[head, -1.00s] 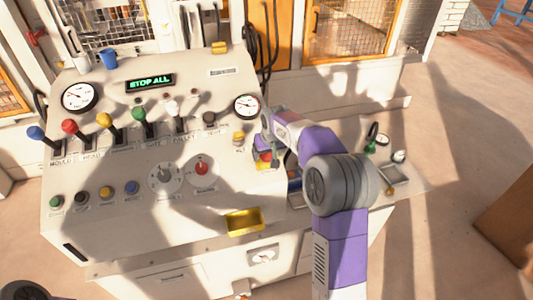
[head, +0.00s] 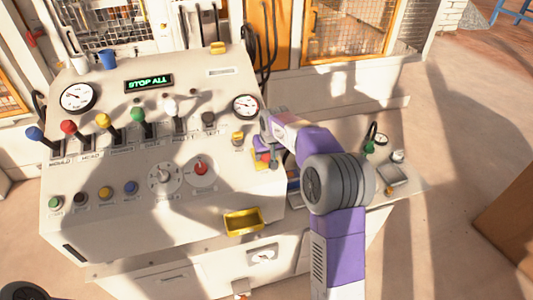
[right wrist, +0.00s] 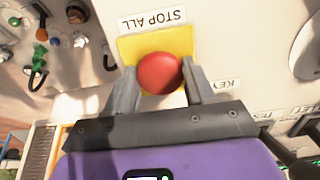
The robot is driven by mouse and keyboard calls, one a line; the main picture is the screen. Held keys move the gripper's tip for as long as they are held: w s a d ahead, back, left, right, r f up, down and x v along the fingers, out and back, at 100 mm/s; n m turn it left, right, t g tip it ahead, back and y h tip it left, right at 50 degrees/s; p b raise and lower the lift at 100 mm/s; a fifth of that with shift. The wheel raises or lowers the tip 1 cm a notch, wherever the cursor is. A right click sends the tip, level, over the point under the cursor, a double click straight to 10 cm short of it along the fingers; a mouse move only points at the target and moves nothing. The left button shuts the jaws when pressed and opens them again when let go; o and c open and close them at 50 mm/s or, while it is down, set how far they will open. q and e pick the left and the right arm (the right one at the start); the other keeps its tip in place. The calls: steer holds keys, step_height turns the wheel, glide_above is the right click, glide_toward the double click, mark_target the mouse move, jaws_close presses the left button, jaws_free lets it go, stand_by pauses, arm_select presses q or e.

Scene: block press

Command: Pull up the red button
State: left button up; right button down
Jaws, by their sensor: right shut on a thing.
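The red button (right wrist: 160,73) is a round red mushroom head on a yellow plate (right wrist: 183,42), with a "STOP ALL" label (right wrist: 150,20) beside it in the right wrist view. In the head view the button (head: 265,158) is at the right side of the sloped panel, partly covered by my gripper. My right gripper (right wrist: 163,88) is shut on the red button, one finger on each side of its head. It also shows in the head view (head: 267,150). My left gripper is not in view; only a dark part of my body shows at the lower left.
The control panel (head: 110,225) carries a row of coloured levers (head: 103,122), round gauges (head: 77,97), small buttons and dials. A green-lit display (head: 149,83) reads "STOP ALL". A yellow tray (head: 243,221) sits at the panel's front edge. A side shelf (head: 410,187) holds small items.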

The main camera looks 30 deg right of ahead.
steer(key=shift+p+v, duration=0.35)
steer(key=shift+v, duration=0.5)
steer(key=shift+w+f, duration=0.1)
steer(key=shift+c, duration=2.1)
jaws_free()
steer(key=v, duration=0.7)
steer(key=shift+s+r, duration=0.25)
steer(key=shift+r, duration=0.05)
